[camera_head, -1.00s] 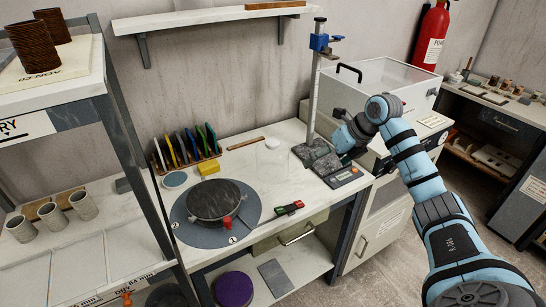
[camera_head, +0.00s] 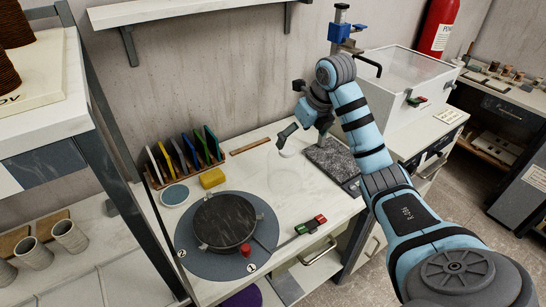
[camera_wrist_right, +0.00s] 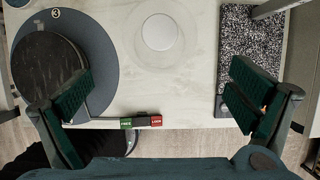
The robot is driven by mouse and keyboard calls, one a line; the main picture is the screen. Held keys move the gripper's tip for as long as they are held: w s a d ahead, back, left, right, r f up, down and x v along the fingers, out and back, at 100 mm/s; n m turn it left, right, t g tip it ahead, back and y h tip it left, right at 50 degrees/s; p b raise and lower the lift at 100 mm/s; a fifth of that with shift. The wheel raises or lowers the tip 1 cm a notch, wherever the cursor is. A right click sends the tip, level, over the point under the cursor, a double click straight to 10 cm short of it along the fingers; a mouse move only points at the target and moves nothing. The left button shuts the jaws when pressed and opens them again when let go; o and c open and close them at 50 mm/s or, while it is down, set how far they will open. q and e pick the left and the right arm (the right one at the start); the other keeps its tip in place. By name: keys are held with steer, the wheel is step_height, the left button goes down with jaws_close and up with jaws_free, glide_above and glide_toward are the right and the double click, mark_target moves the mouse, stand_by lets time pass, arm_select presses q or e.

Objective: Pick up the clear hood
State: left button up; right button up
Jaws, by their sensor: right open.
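The clear hood (camera_head: 302,174) is a faint, almost invisible round shape on the white worktop, with a white round knob (camera_head: 288,152). In the right wrist view the knob (camera_wrist_right: 160,32) sits inside a faint clear outline, ahead of the fingers. My right gripper (camera_head: 304,137) is above the worktop near the hood, fingers pointing down. Its fingers are wide apart and empty in the right wrist view (camera_wrist_right: 163,98). The hood's exact edge is hard to make out. My left gripper is out of view.
A dark round wheel (camera_head: 224,221) on a grey disc lies left of the hood. A speckled stone base (camera_head: 330,158) with a vertical stand is close on the right. A red-green switch (camera_head: 311,224) is at the front edge. A rack of coloured plates (camera_head: 184,160) stands at the back left.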

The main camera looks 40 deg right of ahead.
mark_target(287, 160)
steer(key=shift+b+x, duration=0.45)
steer(key=shift+x, duration=0.65)
steer(key=x, duration=0.5)
steer(key=shift+s+a+f, duration=0.15)
steer(key=shift+s+f, duration=0.15)
steer(key=shift+f, duration=0.1)
steer(key=w+f, duration=0.2)
steer(key=f, duration=0.1)
steer(key=w+f, duration=0.1)
steer(key=f, duration=0.1)
steer(key=shift+w, duration=0.3)
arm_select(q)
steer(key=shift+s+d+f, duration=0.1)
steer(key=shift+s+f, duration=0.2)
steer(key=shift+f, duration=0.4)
arm_select(e)
steer(key=shift+s+d+r, duration=0.1)
steer(key=shift+d+r, duration=0.05)
steer(key=shift+d, duration=0.1)
steer(key=shift+c, duration=1.2)
steer(key=c, duration=0.6)
